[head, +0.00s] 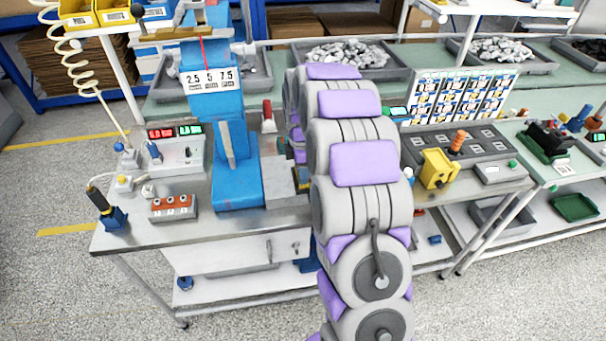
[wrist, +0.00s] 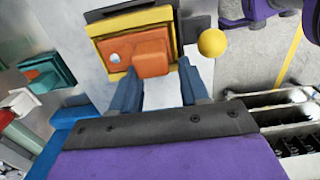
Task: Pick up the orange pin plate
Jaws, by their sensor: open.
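The orange pin plate (wrist: 115,57) shows in the wrist view, sitting in a yellow frame (wrist: 105,32) with a dark top. It has a raised orange block (wrist: 152,58) and a pale round spot on its left. My gripper (wrist: 159,67) is open, its two blue-grey fingers apart on either side of the raised block's lower part. I cannot tell whether either finger touches it. In the head view my own arm hides the gripper, and I cannot make out the plate for certain.
A yellow ball (wrist: 211,42) stands close to the right finger. In the head view a blue press (head: 232,170) stands on the metal bench left of my arm. A yellow fixture (head: 438,168) stands to the right. An orange block (head: 173,207) lies near the bench's front left.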

